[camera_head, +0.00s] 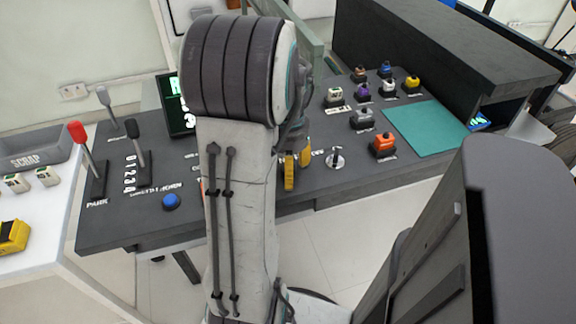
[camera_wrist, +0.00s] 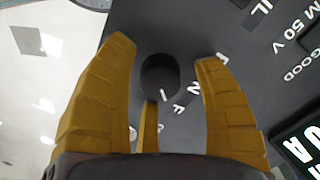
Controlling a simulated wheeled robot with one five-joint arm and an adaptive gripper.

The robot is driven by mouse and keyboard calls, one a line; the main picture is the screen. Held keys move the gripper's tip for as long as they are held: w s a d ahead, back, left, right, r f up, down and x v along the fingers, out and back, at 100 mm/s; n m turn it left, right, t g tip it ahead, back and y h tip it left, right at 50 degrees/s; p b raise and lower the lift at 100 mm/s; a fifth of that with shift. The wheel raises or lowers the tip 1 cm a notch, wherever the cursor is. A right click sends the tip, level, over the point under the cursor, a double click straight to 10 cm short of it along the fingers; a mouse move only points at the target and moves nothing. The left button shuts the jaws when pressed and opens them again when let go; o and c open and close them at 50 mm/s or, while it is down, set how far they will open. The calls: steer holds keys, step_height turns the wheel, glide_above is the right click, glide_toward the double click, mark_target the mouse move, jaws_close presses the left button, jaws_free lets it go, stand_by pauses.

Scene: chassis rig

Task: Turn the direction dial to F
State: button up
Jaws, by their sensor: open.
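The direction dial (camera_wrist: 160,72) is a dark round knob on the dark panel in the wrist view, with a short white mark near its lower edge. White letters lie to its lower right, an F (camera_wrist: 193,91) and what looks like an N (camera_wrist: 179,109). The mark points downward in the picture, not at the F. My gripper (camera_wrist: 165,52) is open, its yellow fingers spread left and right of the knob with a third finger below; contact is not visible. In the head view my gripper (camera_head: 297,166) hangs over the console, and the dial is hidden.
The dark console (camera_head: 120,235) bears a red lever (camera_head: 78,132), a black lever (camera_head: 132,130), a blue button (camera_head: 171,201), and a small silver post (camera_head: 335,157). Several coloured blocks, including an orange one (camera_head: 383,145), and a teal mat (camera_head: 425,127) lie to the right.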

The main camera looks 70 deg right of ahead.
steer(key=shift+r, duration=0.15)
step_height(320, 180, up, 12)
stand_by(0.5)
stand_by(0.7)
